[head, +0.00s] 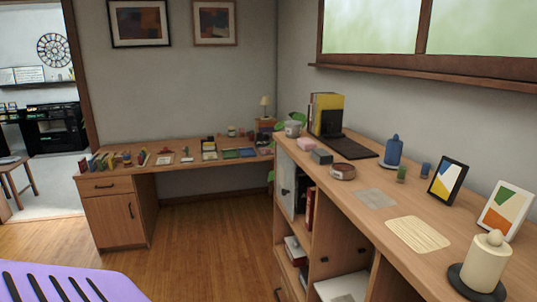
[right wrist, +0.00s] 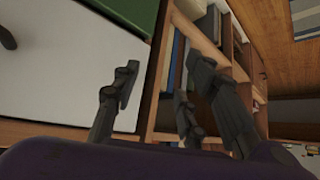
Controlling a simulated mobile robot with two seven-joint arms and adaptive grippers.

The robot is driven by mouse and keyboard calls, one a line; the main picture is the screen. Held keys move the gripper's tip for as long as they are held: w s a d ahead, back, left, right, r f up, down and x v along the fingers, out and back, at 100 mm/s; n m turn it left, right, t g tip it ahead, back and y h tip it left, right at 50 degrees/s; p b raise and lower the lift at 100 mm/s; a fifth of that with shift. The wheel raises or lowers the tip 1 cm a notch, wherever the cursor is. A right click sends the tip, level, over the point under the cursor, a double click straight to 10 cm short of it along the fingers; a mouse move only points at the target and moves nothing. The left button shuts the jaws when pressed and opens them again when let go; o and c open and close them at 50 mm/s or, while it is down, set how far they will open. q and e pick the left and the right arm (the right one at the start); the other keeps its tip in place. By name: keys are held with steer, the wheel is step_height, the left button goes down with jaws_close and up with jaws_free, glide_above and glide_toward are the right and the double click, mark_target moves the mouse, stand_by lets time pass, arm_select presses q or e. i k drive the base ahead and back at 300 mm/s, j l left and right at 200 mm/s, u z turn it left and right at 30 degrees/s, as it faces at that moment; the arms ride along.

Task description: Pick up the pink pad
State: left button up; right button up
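A small pink block (head: 306,145), which looks like the pink pad, lies on the long wooden counter (head: 345,210) at the right in the head view. It sits just left of a dark grey block (head: 322,156) and in front of a black stand with yellow books. My right gripper (right wrist: 163,78) shows in the right wrist view with its fingers apart and nothing between them. It is near shelving, and the pink block is not visible there. Neither gripper shows in the head view.
The counter also holds a round pinkish tin (head: 343,171), a blue jar (head: 394,150), picture frames (head: 447,181) and a cream candle (head: 486,262). A cluttered desk (head: 170,168) stands against the back wall. The wooden floor (head: 205,240) between is clear.

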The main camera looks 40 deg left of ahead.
mark_target(307, 143)
steer(key=u, duration=1.15)
